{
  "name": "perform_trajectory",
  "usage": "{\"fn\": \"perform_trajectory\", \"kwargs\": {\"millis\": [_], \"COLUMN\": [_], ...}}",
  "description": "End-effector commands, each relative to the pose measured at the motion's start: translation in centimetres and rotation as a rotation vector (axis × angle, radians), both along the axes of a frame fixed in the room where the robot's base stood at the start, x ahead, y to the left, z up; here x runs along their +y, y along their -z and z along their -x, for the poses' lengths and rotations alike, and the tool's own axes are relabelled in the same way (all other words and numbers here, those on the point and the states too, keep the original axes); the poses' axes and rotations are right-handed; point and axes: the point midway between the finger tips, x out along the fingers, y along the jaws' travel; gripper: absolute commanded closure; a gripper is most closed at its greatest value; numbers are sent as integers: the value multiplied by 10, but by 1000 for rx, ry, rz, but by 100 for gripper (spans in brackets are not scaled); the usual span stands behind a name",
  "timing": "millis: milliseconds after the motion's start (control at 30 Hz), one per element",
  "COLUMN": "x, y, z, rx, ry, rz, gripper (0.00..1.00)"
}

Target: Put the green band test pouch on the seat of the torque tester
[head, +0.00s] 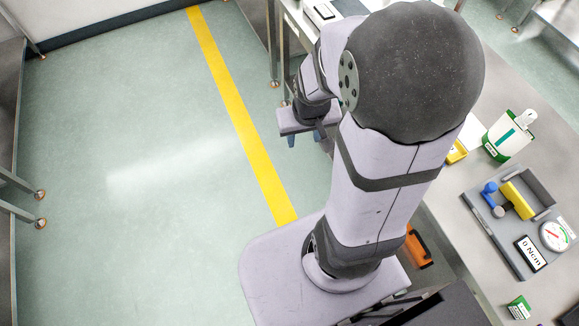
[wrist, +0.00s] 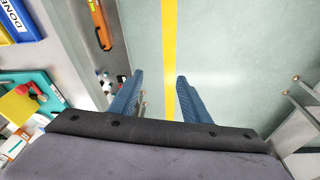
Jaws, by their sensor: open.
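The green band test pouch (head: 508,136) is a white spouted pouch with a green band and green base, standing upright on the bench at the right in the head view. The torque tester (head: 513,251) lies in front of it: a grey plate with a yellow block, a blue knob, a round dial and a "0 Ncm" display. No pouch shows on its seat. My gripper (head: 306,138) is at the bench's left side, far from both, partly hidden by my arm. The wrist view shows its blue fingers (wrist: 160,78) apart and empty, over the floor.
A small green-and-white box (head: 518,307) stands near the tester. An orange tool (head: 417,247) lies by my base, partly hidden. The wrist view shows a teal fixture (wrist: 45,88) and a blue "DONE" tray (wrist: 18,32) at left. The floor (head: 130,190) at left is clear.

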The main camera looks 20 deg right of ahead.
Motion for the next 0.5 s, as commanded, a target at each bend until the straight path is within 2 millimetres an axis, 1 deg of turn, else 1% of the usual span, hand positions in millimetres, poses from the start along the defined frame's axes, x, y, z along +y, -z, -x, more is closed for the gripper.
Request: {"fn": "perform_trajectory", "kwargs": {"millis": [33, 100, 133, 233, 300, 367, 400, 433, 467, 500], "x": [23, 44, 51, 68, 73, 76, 76, 77, 77, 76], "y": [-4, -8, -9, -13, -15, -15, -16, -16, -16, -16], "z": [13, 34, 41, 61, 69, 73, 75, 75, 75, 75], "rx": [44, 109, 133, 190, 215, 227, 230, 232, 232, 233], "ry": [-53, -104, -123, -167, -185, -192, -194, -195, -195, -194], "rz": [-13, -29, -34, -46, -50, -52, -53, -53, -53, -53], "gripper": [57, 57, 57, 57, 57, 57, 52, 45, 38, 28]}}
